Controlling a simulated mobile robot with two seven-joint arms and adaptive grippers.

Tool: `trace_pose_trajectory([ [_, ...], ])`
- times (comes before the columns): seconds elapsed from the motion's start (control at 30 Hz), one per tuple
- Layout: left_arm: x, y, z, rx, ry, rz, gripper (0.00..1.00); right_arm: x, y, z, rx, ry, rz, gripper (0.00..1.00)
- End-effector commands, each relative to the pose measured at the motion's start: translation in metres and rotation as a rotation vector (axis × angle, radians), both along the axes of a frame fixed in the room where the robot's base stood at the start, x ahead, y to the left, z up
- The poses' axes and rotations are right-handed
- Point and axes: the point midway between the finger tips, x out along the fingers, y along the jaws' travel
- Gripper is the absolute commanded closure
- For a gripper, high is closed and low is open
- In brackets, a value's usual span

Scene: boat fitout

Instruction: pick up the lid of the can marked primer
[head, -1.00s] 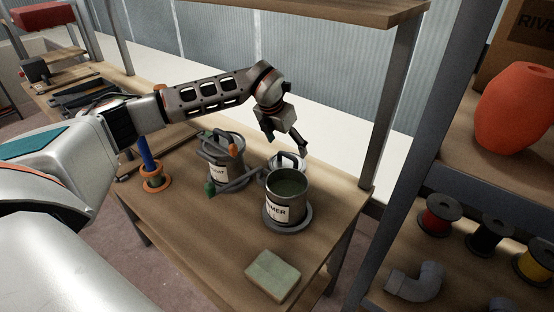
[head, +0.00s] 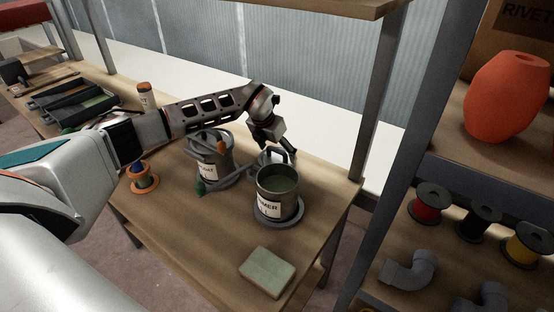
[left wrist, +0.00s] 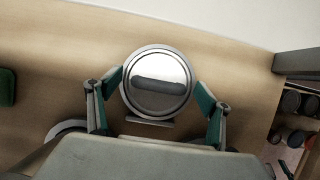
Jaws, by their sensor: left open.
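The open can marked PRIMER (head: 278,207) stands upright on a grey ring on the workbench, with dark green contents showing. Just behind it is a round silver lid, partly hidden by the can; its dark bar handle shows on top. In the left wrist view the lid (left wrist: 158,99) lies face-on between the fingers, its handle (left wrist: 158,86) running across the picture. My left gripper (head: 290,154) is open above and beside the lid, one finger on each side. I cannot tell whether the fingers touch its rim. My right gripper is out of view.
Another labelled can (head: 209,172) with grey hose and a green-tipped piece stands left of the primer can. A green sponge-like block (head: 267,270) lies at the front. A shelf post (head: 378,95) rises at the back right. The bench's front middle is clear.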

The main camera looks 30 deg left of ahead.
Motion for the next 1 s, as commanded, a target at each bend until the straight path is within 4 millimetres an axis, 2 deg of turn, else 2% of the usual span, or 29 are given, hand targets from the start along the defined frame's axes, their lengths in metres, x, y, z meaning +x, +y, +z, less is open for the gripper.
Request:
trace_pose_trajectory([
  [0.17,0.000,0.000,0.000,0.000,-0.001,0.000,0.21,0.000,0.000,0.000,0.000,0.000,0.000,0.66],
  [0.2,0.000,0.000,0.000,0.000,-0.001,0.000,0.23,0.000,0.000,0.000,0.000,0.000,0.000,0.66],
  [0.33,0.000,0.000,0.000,0.000,-0.001,0.000,0.57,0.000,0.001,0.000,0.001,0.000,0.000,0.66],
  [0.37,0.000,0.000,0.000,0.000,-0.001,0.000,0.62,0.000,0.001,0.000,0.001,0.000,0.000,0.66],
  [0.73,0.001,0.000,0.006,0.000,-0.003,0.000,0.62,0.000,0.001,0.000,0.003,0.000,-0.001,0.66],
  [0.87,0.001,0.001,0.024,0.000,-0.005,0.001,0.62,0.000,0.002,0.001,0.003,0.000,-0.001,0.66],
  [1.0,0.002,0.000,0.052,0.000,-0.006,-0.001,0.62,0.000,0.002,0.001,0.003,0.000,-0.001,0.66],
])
